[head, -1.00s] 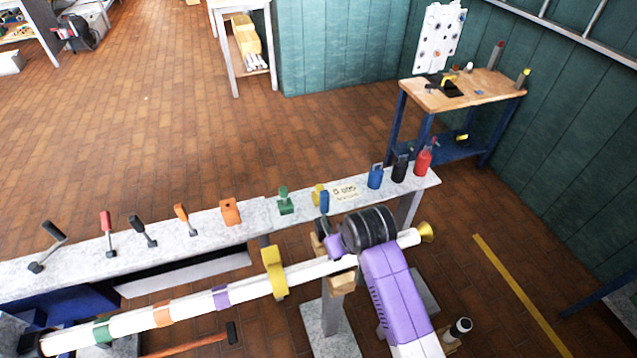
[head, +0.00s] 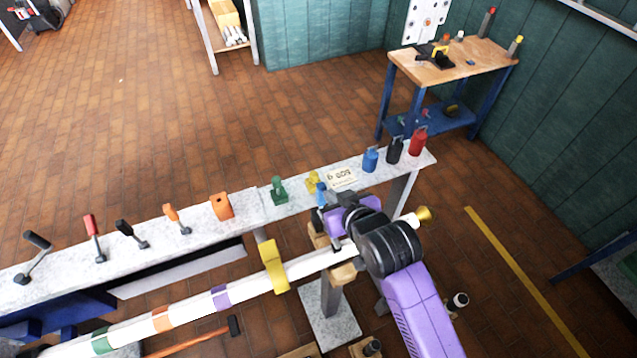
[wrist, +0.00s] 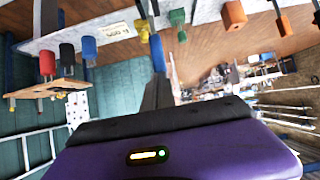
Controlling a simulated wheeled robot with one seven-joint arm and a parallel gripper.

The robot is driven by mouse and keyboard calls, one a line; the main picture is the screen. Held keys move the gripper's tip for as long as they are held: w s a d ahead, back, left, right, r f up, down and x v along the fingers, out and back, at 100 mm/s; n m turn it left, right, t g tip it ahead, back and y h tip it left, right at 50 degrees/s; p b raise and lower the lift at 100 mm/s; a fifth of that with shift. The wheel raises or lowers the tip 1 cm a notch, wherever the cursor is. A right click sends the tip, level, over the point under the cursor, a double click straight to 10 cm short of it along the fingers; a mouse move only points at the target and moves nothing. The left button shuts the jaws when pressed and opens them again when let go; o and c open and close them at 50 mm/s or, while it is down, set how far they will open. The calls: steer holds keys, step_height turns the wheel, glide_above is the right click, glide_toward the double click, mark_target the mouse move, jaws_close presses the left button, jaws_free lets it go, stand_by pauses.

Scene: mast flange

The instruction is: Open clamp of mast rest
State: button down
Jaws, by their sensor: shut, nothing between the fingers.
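The white mast (head: 310,265) lies slanting across the lower head view, with coloured bands and a brass-coloured end at right. The mast rest (head: 343,274) has wooden blocks under the mast, on a grey post. A small blue upright part (head: 321,194) shows just beyond the rest; it may be the clamp's handle, but I cannot tell. In the wrist view a blue piece (wrist: 158,52) stands near the dark fingers. My gripper (wrist: 156,92) is shut and empty, above the rest in the head view. My purple and black arm hides much of the rest and clamp.
A pale ledge (head: 160,232) behind the mast carries several levers and coloured blocks, with red (head: 417,142), black and blue pieces at its right end. A yellow collar (head: 273,266) surrounds the mast left of the rest. A wooden workbench (head: 455,62) stands at back right.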

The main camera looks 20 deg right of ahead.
mark_target(318, 185)
steer(key=p+x, duration=0.1)
steer(key=x, duration=0.8)
steer(key=shift+f, duration=0.2)
steer(key=shift+w, duration=0.25)
